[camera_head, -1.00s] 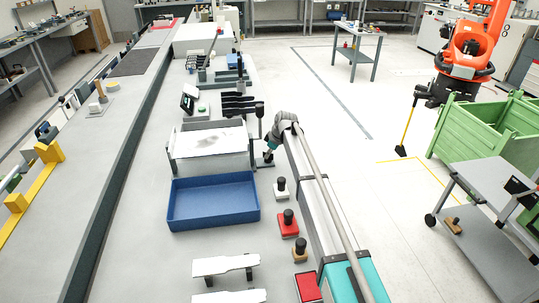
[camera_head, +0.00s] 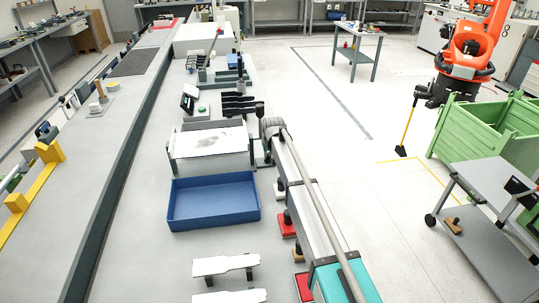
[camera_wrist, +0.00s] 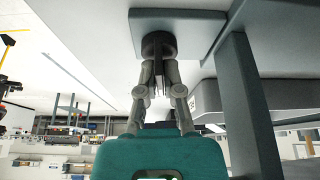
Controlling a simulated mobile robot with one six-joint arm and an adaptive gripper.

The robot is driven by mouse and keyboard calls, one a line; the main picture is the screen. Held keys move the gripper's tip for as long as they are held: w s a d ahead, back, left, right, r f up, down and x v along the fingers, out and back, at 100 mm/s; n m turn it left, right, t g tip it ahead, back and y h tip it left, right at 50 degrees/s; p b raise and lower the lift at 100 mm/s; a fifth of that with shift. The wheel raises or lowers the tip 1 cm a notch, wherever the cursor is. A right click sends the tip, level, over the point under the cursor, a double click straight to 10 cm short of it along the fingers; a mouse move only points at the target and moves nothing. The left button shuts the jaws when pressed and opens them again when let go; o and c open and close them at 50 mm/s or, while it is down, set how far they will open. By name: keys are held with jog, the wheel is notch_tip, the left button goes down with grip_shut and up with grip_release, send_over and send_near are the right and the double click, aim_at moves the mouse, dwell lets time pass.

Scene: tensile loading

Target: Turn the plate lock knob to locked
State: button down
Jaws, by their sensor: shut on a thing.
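In the wrist view my gripper (camera_wrist: 159,82) reaches up to a dark round knob (camera_wrist: 158,44) set against a grey bracket plate (camera_wrist: 177,20). Its two fingers are close together and shut on the knob, though the exact contact at the fingertips is partly hidden. In the head view my arm reaches along the bench's right edge to the right side of the fixture (camera_head: 250,160) with a white plate (camera_head: 210,139) on top. There the gripper is mostly hidden by my wrist, and I cannot make out the knob or its lock marking.
A blue tray (camera_head: 213,224) lies in front of the fixture. Two white specimens (camera_head: 225,265) lie nearer. Black-topped items on red and tan bases (camera_head: 287,228) stand under my arm. Black prongs (camera_head: 238,103) are behind the fixture.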

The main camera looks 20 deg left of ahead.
jog(key=shift+w+a+m, duration=0.1)
jog(key=shift+w+m, duration=0.15)
jog(key=shift+m, duration=0.35)
jog(key=c, duration=0.8)
grip_release()
jog(key=shift+s, duration=0.1)
jog(key=shift+s, duration=0.15)
